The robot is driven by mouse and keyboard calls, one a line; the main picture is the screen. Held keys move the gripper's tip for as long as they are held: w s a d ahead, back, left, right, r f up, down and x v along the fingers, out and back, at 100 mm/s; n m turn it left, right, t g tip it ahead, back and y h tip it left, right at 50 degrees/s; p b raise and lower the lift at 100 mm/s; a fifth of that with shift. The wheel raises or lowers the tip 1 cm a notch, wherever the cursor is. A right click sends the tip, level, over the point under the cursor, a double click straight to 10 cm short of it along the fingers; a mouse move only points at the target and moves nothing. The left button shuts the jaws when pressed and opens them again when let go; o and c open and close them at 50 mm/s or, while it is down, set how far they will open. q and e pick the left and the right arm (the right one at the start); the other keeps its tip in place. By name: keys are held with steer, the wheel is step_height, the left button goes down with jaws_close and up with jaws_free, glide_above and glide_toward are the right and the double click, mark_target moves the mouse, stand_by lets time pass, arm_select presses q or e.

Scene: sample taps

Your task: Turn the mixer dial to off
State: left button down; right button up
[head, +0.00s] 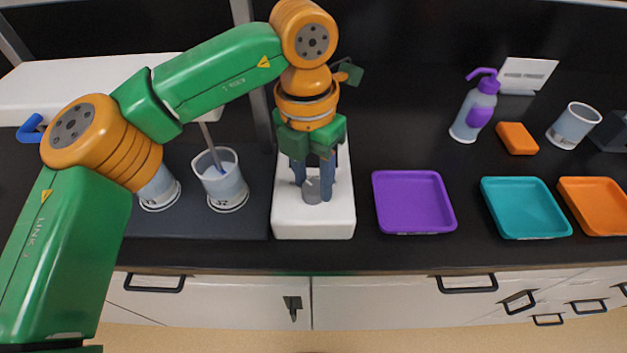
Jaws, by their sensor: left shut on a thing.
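The mixer is a white block-shaped unit (313,222) standing on the dark counter in the middle of the head view. Its grey dial (312,191) is on the front part of the top. My left gripper (314,186) reaches down over the mixer from above, with its two blue-grey fingers on either side of the dial and shut on it. The fingers hide part of the dial, and its pointer setting cannot be made out. The back of the mixer is hidden behind my left arm. My right gripper is not in view.
Left of the mixer stand cups (226,180) under a white tap unit (90,85). To the right lie purple (413,228), teal (526,232) and orange (597,229) trays. A wash bottle (474,112), orange block (517,138) and cup (573,125) stand behind them.

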mark_target(310, 184)
arm_select(q)
steer(key=shift+n, duration=0.6)
steer(key=shift+b, duration=0.3)
steer(key=shift+c, duration=1.9)
jaws_free()
step_height(310, 184, up, 7)
steer(key=shift+a+r+p, duration=0.1)
steer(key=shift+a+p, duration=0.05)
steer(key=shift+p, duration=0.2)
steer(key=shift+w, duration=0.1)
